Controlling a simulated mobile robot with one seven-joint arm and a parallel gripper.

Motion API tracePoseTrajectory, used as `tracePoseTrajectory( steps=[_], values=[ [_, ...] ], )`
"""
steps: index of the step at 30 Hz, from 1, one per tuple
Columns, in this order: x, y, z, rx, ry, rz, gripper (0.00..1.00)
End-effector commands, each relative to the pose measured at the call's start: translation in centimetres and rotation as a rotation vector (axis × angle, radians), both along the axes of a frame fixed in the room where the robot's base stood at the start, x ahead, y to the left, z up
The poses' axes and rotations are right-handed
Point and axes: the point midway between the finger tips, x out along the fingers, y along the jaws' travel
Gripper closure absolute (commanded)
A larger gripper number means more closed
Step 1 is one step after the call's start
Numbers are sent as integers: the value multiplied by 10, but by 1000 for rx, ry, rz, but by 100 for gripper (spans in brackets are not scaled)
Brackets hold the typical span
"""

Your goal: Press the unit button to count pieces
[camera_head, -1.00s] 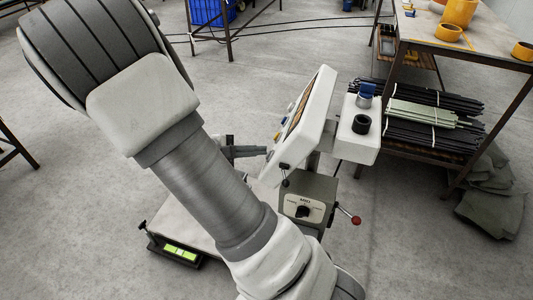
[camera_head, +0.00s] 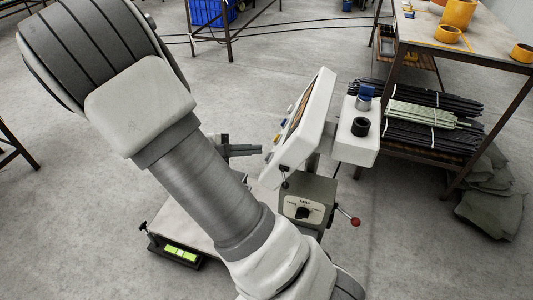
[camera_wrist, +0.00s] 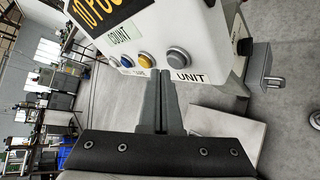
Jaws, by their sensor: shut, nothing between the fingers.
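A white weighing indicator (camera_head: 314,115) stands tilted on a post in the head view, with its face toward my gripper. In the wrist view the indicator (camera_wrist: 160,24) shows a blue button (camera_wrist: 125,50), a yellow button (camera_wrist: 146,55) and a grey unit button (camera_wrist: 177,55) with a UNIT label beside it. My gripper (camera_wrist: 158,78) is shut and empty, its fingertips just below the yellow and grey buttons in the picture. In the head view my gripper (camera_head: 259,150) is left of the indicator's lower edge, with a small gap seeming to show. The indicator's face is mostly hidden there.
A grey box with a knob (camera_head: 304,212) and a red-ball lever (camera_head: 354,221) stands below the indicator. A rack with rod bundles (camera_head: 425,115) stands to the right.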

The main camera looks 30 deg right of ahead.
Motion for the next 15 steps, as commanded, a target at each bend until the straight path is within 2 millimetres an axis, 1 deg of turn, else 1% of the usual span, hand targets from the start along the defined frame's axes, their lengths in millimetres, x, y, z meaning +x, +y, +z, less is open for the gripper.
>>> tracePoseTrajectory(
  steps=[9,15],
  values=[
    [2,1,1,0,-1,1,100],
    [14,11,10,0,-1,1,100]
  ],
)
